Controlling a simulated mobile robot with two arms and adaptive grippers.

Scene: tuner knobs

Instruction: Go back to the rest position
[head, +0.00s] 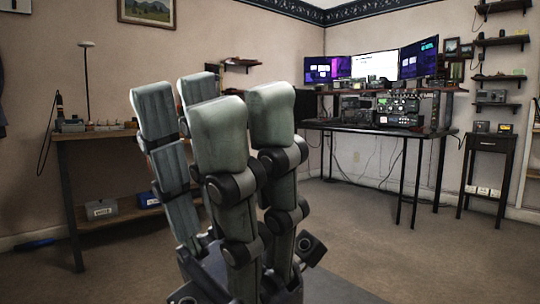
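My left gripper (190,108) stands large in the foreground, left of the middle of the head view. Its grey-green padded fingers point upward on dark jointed links. The fingertips stand apart with nothing seen between them, so it looks open and empty. It is in mid-air and nothing of the room appears to touch it. My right gripper is not in view. Radio equipment with knobs (398,106) sits on the dark desk across the room, well away from the gripper; its single knobs are too small to make out.
The dark desk (436,131) stands at the back right with several monitors (376,65) above it. A small side table (488,145) is right of it. A wooden workbench (70,140) stands at the left wall. Open carpet (440,265) lies at the front right.

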